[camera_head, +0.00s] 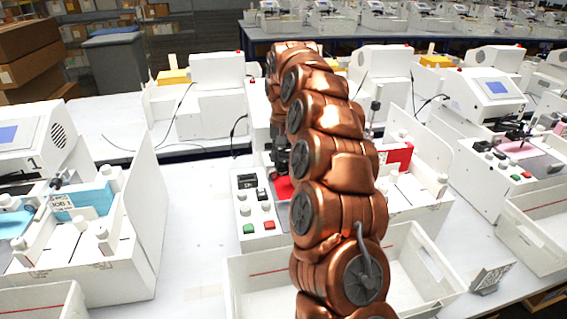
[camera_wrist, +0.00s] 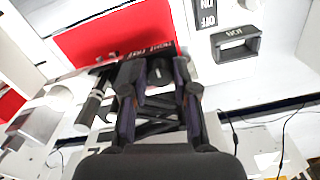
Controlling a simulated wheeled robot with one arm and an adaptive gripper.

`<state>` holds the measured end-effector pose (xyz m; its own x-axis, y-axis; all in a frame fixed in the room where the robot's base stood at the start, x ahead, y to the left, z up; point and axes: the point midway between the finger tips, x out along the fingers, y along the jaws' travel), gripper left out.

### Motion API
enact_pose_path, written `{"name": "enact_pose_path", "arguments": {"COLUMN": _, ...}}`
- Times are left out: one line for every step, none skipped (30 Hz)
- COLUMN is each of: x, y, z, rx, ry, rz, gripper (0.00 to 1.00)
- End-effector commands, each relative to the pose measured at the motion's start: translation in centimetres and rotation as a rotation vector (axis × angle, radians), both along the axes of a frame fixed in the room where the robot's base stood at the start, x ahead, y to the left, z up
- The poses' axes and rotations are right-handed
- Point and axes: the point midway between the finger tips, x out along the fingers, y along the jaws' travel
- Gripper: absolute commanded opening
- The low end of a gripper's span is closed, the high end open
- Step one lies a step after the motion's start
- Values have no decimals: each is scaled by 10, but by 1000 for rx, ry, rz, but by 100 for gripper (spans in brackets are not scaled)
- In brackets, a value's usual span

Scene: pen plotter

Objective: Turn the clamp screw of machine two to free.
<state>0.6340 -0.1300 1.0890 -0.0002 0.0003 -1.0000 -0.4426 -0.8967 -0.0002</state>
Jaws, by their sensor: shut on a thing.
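The middle machine (camera_head: 241,207) stands behind my copper arm, which hides much of it; its number is not readable. My gripper (camera_head: 281,157) is at this machine's pen area, above a red sheet (camera_head: 284,189). In the wrist view my gripper (camera_wrist: 158,75) has its two dark fingers close around a small part at the edge of the red sheet (camera_wrist: 110,35). That part is mostly hidden between the fingers, probably the clamp screw, and I cannot read its turn. A dark pen-like rod (camera_wrist: 96,98) stands just left of the fingers.
The panel has a green button (camera_head: 249,228). Machine one (camera_head: 30,140) stands left, another machine (camera_head: 487,95) right. A white tray (camera_head: 262,277) sits in front.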

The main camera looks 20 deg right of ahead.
Motion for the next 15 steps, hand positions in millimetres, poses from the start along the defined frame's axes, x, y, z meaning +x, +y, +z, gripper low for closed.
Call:
{"name": "enact_pose_path", "arguments": {"x": 0, "y": 0, "z": -1, "rx": -2, "ry": -1, "rz": 44, "gripper": 0}}
{"name": "enact_pose_path", "arguments": {"x": 0, "y": 0, "z": -1, "rx": 0, "ry": -1, "rz": 72, "gripper": 0}}
{"name": "enact_pose_path", "arguments": {"x": 0, "y": -1, "z": -1, "rx": 0, "ry": -1, "rz": 110, "gripper": 0}}
{"name": "enact_pose_path", "arguments": {"x": 0, "y": -1, "z": -1, "rx": 0, "ry": -1, "rz": 138, "gripper": 0}}
{"name": "enact_pose_path", "arguments": {"x": 0, "y": -1, "z": -1, "rx": -1, "ry": -1, "rz": 166, "gripper": 0}}
{"name": "enact_pose_path", "arguments": {"x": 0, "y": -1, "z": -1, "rx": 0, "ry": -1, "rz": 205, "gripper": 0}}
{"name": "enact_pose_path", "arguments": {"x": 0, "y": -1, "z": -1, "rx": 0, "ry": -1, "rz": 233, "gripper": 0}}
{"name": "enact_pose_path", "arguments": {"x": 0, "y": -1, "z": -1, "rx": 0, "ry": -1, "rz": 262, "gripper": 0}}
{"name": "enact_pose_path", "arguments": {"x": 0, "y": -1, "z": 0, "rx": 0, "ry": -1, "rz": 300, "gripper": 0}}
{"name": "enact_pose_path", "arguments": {"x": 0, "y": -1, "z": 0, "rx": -1, "ry": -1, "rz": 329, "gripper": 0}}
{"name": "enact_pose_path", "arguments": {"x": 0, "y": -1, "z": 0, "rx": -1, "ry": -1, "rz": 357, "gripper": 0}}
{"name": "enact_pose_path", "arguments": {"x": 0, "y": -1, "z": 0, "rx": -2, "ry": -1, "rz": 396, "gripper": 0}}
{"name": "enact_pose_path", "arguments": {"x": 0, "y": -1, "z": 0, "rx": 0, "ry": -1, "rz": 424, "gripper": 0}}
{"name": "enact_pose_path", "arguments": {"x": 0, "y": -2, "z": 0, "rx": 0, "ry": -1, "rz": 451, "gripper": 0}}
{"name": "enact_pose_path", "arguments": {"x": 0, "y": -2, "z": 0, "rx": 0, "ry": -2, "rz": 489, "gripper": 0}}
